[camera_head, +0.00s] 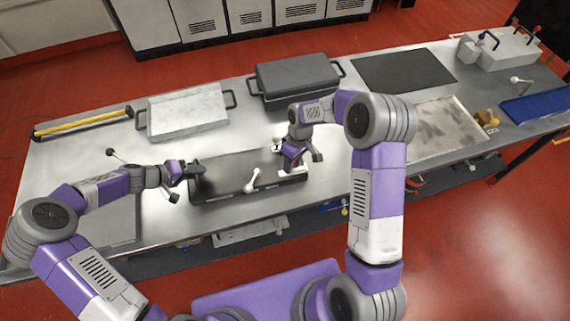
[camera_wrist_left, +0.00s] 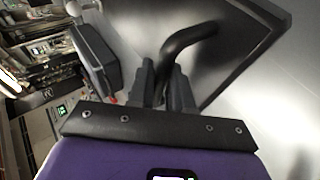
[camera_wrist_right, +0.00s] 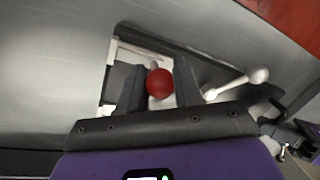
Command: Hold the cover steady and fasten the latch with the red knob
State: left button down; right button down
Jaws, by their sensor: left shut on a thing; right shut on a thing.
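The cover is a dark flat lid (camera_head: 232,172) with a black bar handle at its left end; the handle (camera_wrist_left: 190,40) shows in the left wrist view. My left gripper (camera_head: 183,178) is shut on this handle, and its fingers (camera_wrist_left: 168,85) close around the handle's lower end. A red knob (camera_wrist_right: 159,83) sits between the fingers of my right gripper (camera_wrist_right: 160,90), which is shut on it. In the head view my right gripper (camera_head: 297,158) is at the cover's right end, and the red knob is hidden there. A white-knobbed lever (camera_head: 251,181) lies at the cover's front edge; it also shows in the right wrist view (camera_wrist_right: 240,82).
A light lidded case (camera_head: 187,112) and a dark lidded case (camera_head: 297,78) stand at the back of the table. A black-knobbed lever (camera_head: 118,154) is behind my left arm.

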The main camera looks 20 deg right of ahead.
pick_arm(q)
jog(key=shift+s+a+f, duration=0.2)
jog(key=shift+a+f, duration=0.1)
jog(key=shift+f, duration=0.3)
pick_arm(e)
jog(key=shift+d, duration=0.6)
jog(key=c, duration=0.8)
grip_release()
notch_tip(320, 180, up, 12)
jog(key=d, duration=0.2)
jog(key=shift+w, duration=0.4)
pick_arm(q)
jog(key=c, duration=1)
grip_release()
jog(key=shift+o, duration=0.2)
